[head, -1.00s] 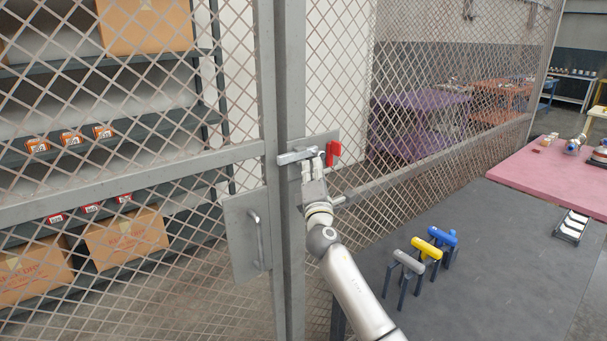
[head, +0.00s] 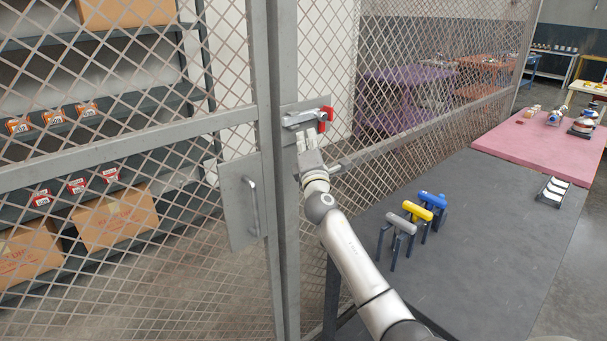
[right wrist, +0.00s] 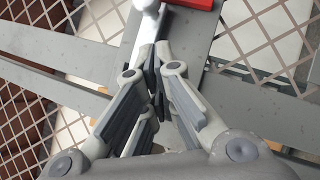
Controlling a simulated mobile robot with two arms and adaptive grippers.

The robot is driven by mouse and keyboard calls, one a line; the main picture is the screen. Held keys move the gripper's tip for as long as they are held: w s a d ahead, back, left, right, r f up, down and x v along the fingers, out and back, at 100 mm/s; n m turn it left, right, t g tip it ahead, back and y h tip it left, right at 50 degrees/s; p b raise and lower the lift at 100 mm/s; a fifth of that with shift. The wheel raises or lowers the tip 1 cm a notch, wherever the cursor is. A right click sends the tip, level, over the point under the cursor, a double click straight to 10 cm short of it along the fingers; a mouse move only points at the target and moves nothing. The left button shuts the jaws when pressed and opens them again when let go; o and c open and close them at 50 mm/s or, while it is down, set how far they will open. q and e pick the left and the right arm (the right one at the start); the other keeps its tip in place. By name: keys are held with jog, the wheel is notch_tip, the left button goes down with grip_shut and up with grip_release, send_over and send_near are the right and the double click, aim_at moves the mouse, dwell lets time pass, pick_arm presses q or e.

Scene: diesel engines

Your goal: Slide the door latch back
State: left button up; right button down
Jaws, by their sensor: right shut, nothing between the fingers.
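The door latch is a silver bolt (head: 300,119) on a grey plate on the mesh door frame, with a red piece (head: 325,115) at its right end. The bolt's left end lies over the grey post. The silver bar (right wrist: 148,35) and the red piece (right wrist: 190,3) also show at the top of the right wrist view. My right gripper (head: 306,139) is shut and empty just below the bolt; its fingers (right wrist: 157,60) point up toward the bar. I cannot tell if they touch it. My left gripper is out of view.
The mesh door has a plate with a vertical handle (head: 251,207) left of my right arm. A dark table (head: 480,240) at the right holds grey, yellow and blue T-shaped items (head: 417,213). Shelves with boxes stand behind the mesh at left.

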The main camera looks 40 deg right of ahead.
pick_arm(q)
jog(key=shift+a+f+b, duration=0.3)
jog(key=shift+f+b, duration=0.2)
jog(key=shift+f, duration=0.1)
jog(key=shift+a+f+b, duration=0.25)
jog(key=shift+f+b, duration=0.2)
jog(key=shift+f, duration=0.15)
pick_arm(e)
jog(key=v, duration=1)
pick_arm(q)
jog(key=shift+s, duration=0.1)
pick_arm(e)
jog(key=shift+a, duration=0.15)
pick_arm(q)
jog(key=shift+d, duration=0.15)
